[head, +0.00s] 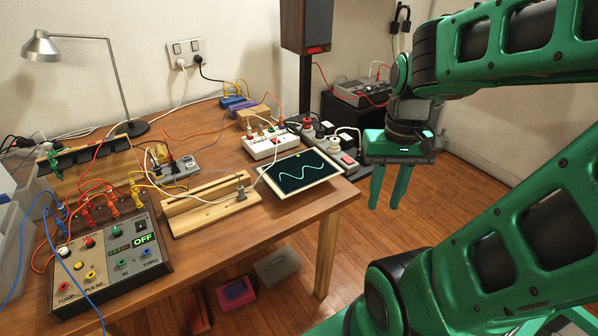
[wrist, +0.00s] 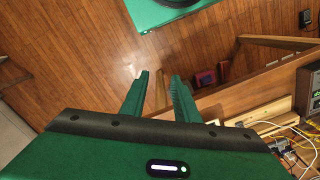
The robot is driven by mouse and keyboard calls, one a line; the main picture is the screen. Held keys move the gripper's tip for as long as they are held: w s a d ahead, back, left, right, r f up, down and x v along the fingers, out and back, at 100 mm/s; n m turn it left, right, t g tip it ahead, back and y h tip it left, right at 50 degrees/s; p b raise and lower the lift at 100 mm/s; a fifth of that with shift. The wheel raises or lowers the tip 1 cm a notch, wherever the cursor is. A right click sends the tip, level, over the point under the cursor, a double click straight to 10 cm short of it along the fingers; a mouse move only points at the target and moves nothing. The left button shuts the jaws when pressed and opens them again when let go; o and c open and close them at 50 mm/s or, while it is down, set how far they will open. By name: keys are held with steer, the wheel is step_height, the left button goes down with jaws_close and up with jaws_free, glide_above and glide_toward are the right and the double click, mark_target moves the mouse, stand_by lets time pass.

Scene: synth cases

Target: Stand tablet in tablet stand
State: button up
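The tablet (head: 302,172) lies flat near the right front corner of the wooden table, its dark screen showing a pale wavy line inside a light frame. The tablet stand (head: 211,203), a pale wooden block with a long slot, sits to its left near the front edge. The slot looks empty. My gripper (head: 386,205) hangs to the right of the table, past its edge and apart from the tablet, fingers pointing down. In the wrist view my gripper (wrist: 158,76) has a gap between its fingers and nothing held. The tablet is not clearly visible there.
A control box (head: 112,259) with an OFF display and many cables stands front left. A white socket box (head: 270,142) and a power strip (head: 331,148) sit behind the tablet. A lamp (head: 82,90) and a speaker (head: 306,26) stand at the back. Open floor lies right of the table.

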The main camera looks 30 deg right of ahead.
steer(key=w+d+f+y, duration=0.2)
steer(key=w+f+y, duration=0.1)
steer(key=w+f, duration=0.4)
steer(key=m+t+y, duration=0.2)
steer(key=t+y, duration=0.8)
steer(key=t, duration=0.2)
glide_toward(324, 181)
steer(key=x, duration=0.3)
steer(key=shift+w+d+f, duration=0.1)
steer(key=shift+w+f, duration=0.15)
steer(key=shift+x, duration=2.65)
steer(key=shift+s+r, duration=0.15)
jaws_close()
